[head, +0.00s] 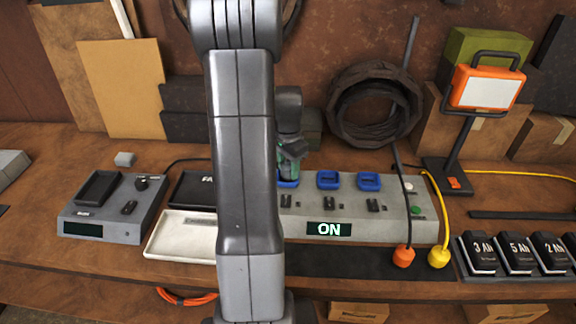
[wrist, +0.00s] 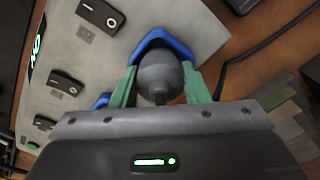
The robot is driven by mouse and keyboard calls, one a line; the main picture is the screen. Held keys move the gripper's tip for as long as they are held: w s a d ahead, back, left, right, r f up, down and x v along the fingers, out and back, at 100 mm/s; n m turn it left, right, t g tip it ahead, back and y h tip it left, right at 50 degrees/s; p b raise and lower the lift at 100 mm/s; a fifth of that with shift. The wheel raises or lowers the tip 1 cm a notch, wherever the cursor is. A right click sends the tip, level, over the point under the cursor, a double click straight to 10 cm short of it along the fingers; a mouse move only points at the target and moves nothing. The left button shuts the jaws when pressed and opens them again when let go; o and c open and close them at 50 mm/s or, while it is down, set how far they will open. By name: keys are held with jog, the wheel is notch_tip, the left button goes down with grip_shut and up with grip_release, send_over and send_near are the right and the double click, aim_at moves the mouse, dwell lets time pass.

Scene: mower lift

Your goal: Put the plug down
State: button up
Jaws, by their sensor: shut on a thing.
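A dark grey plug (wrist: 160,75) is between the green fingers of my gripper (wrist: 160,88) in the wrist view. My gripper is shut on it. The plug is at a blue socket (wrist: 160,42), its front end over or inside the blue rim; I cannot tell how deep it sits. In the head view my gripper (head: 288,166) is low over the leftmost visible blue socket (head: 288,184) of the grey power strip (head: 365,228). My arm and gripper hide the plug there. The strip's display (head: 329,230) reads ON.
Two blue sockets (head: 328,180) to the right are empty. An orange plug (head: 403,257) and a yellow plug (head: 439,258) lie at the strip's front right. A white tray (head: 180,234) and a grey charger (head: 112,208) stand left. A work lamp (head: 487,88) and battery packs (head: 517,253) are right.

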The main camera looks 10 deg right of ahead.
aim_at(288, 164)
jog(key=shift+f+b, duration=0.35)
jog(key=shift+f, duration=0.05)
jog(key=o, duration=1)
jog(key=shift+r, duration=0.15)
jog(key=shift+w+r+p, duration=0.1)
jog(key=shift+r+p, duration=0.25)
jog(key=shift+r, duration=0.25)
notch_tip(288, 164, up, 11)
jog(key=shift+r+b, duration=0.2)
jog(key=shift+b, duration=0.2)
jog(key=shift+f, duration=0.15)
